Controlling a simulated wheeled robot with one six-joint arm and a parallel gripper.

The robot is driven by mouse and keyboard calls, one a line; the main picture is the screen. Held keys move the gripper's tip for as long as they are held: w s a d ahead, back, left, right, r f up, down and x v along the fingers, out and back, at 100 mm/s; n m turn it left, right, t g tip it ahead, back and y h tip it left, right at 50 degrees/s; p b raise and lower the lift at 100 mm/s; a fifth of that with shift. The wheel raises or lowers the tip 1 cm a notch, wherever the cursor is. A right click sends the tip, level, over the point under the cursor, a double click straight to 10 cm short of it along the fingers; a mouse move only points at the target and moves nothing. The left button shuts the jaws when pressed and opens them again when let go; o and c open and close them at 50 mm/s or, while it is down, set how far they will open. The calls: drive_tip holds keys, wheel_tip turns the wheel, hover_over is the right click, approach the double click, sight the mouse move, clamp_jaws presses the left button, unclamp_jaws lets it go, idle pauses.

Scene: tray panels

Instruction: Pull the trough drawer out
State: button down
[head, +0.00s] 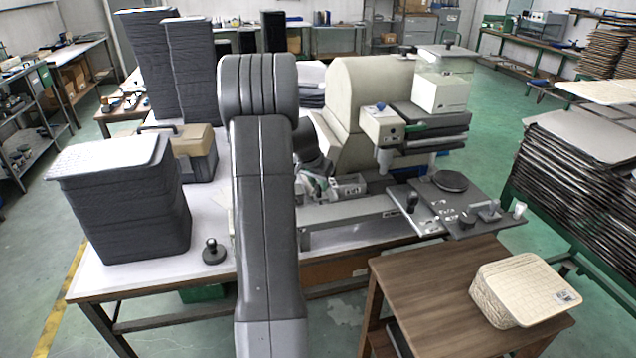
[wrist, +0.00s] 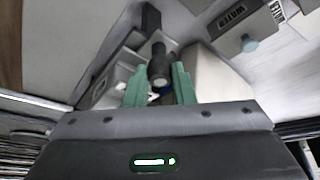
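The trough drawer (head: 348,187) appears to be the small pale box low on the front of the machine in the head view; its identity is not certain. My gripper (head: 317,188) is beside its left end, partly hidden by my arm. In the wrist view, the two green fingers of my gripper (wrist: 159,84) stand apart, one on each side of a dark round knob (wrist: 160,66). The knob fills most of the gap between the fingertips. I cannot tell whether they press on it. A pale open-topped bin (wrist: 110,84) lies left of the fingers.
The cream machine (head: 370,95) stands behind. A dark plate with knobs (head: 465,205) extends right. A panel labelled WATER (wrist: 235,35) is at upper right in the wrist view. A wooden side table (head: 430,290) with a basket (head: 520,290) stands at front right. Stacked trays (head: 120,205) are left.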

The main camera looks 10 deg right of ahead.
drive_tip(key=shift+a+f+b, duration=0.15)
drive_tip(key=shift+a+b, duration=0.1)
drive_tip(key=shift+b, duration=0.2)
drive_tip(key=shift+a, duration=0.35)
drive_tip(key=c, duration=1.5)
unclamp_jaws()
drive_tip(key=shift+r, duration=0.25)
drive_tip(key=b+v, duration=0.1)
drive_tip(key=v, duration=1.2)
drive_tip(key=shift+r, duration=0.35)
drive_tip(key=shift+f, duration=0.1)
